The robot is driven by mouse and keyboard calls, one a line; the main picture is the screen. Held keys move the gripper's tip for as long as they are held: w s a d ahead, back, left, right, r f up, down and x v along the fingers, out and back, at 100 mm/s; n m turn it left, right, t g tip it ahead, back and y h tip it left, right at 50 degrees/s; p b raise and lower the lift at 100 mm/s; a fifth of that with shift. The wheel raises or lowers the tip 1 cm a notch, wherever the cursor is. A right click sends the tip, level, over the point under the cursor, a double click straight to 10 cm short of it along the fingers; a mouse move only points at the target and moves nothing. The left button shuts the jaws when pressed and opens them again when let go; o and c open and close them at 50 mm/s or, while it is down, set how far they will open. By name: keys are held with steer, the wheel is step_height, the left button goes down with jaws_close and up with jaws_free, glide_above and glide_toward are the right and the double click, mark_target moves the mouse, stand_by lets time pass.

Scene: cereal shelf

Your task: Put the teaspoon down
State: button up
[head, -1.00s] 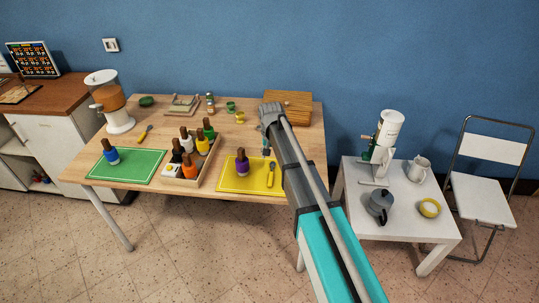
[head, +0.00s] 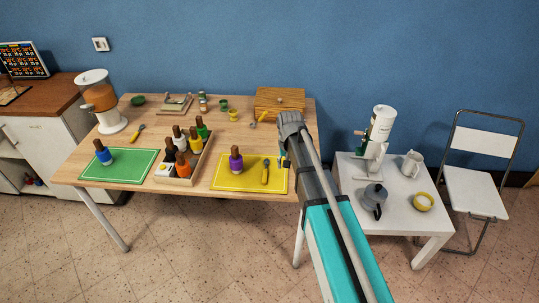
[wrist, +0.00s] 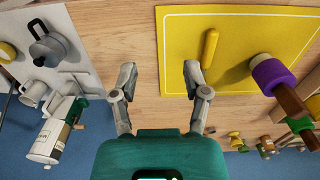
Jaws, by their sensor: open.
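My gripper (wrist: 159,78) is open, with nothing between its fingers in the wrist view. It is over the bare wood beside the yellow mat (wrist: 180,75). One yellow-handled utensil (head: 265,173) lies on the yellow mat, and its handle (wrist: 210,47) shows right of my fingers in the wrist view. A second yellow-handled utensil (head: 258,118) lies by the wooden box, and a third (head: 137,132) lies near the juice dispenser. They are too small to tell which is the teaspoon. In the head view my arm hides most of the gripper.
A purple bottle (head: 236,160) stands on the yellow mat. A tray (head: 186,180) of several bottles is left of it, then a green mat (head: 118,165) with a blue bottle. The wooden box (head: 279,102) is at the back. A white side table (head: 400,212) holds a kettle and grinder.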

steer(key=s+d, duration=1.3)
steer(key=s, duration=0.4)
steer(key=shift+d, duration=0.35)
